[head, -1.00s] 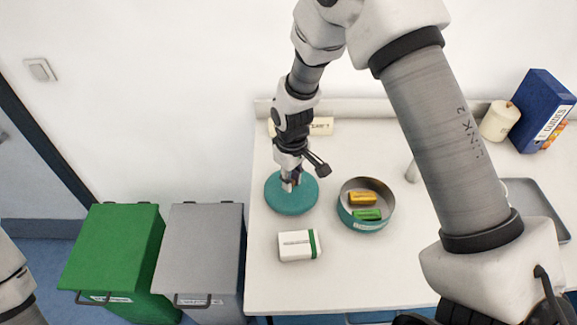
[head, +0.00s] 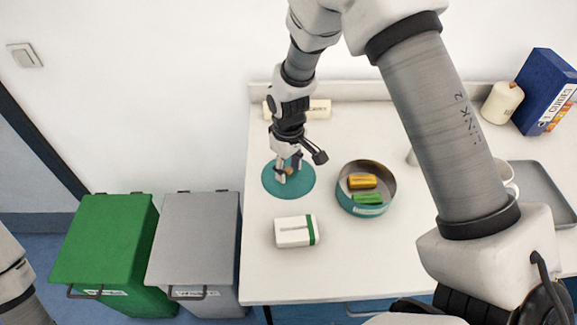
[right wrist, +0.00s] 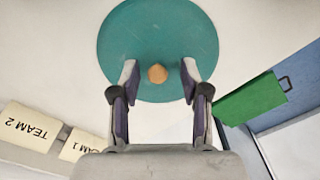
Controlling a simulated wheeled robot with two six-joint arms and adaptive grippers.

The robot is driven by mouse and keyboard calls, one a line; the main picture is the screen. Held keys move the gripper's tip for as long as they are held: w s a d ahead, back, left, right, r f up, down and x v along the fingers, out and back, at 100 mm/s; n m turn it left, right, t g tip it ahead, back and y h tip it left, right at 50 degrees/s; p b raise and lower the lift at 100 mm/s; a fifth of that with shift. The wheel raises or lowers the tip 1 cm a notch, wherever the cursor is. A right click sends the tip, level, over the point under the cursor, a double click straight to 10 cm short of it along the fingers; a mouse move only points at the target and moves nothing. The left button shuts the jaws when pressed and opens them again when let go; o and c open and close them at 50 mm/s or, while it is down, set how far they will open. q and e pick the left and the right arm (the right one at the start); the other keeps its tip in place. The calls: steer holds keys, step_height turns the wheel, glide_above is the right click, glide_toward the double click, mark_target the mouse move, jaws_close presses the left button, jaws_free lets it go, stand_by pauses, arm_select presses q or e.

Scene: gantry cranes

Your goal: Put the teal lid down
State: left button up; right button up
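The teal lid (head: 270,187) is a round disc with a wooden knob (right wrist: 157,74). It lies flat on the white table, left of the round teal tin (head: 366,210). My right gripper (head: 289,172) is over the lid. In the right wrist view my right gripper (right wrist: 159,78) is open, one finger on each side of the knob with a gap to both. The tin is uncovered and holds a yellow block (head: 362,181) and a green block (head: 368,199). My left gripper is out of view.
A white and green box (head: 294,231) lies in front of the lid. A green bin (head: 105,240) and a grey bin (head: 196,240) stand left of the table. A grey tray (head: 548,193), a mug, a candle-like cylinder (head: 502,102) and a blue binder (head: 545,90) are at right.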

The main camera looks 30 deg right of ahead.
mark_target(288, 170)
steer(key=shift+r, duration=0.1)
steer(key=shift+w+r, duration=0.15)
steer(key=shift+r, duration=0.1)
step_height(288, 170, up, 11)
steer(key=b, duration=0.2)
steer(key=shift+r, duration=0.2)
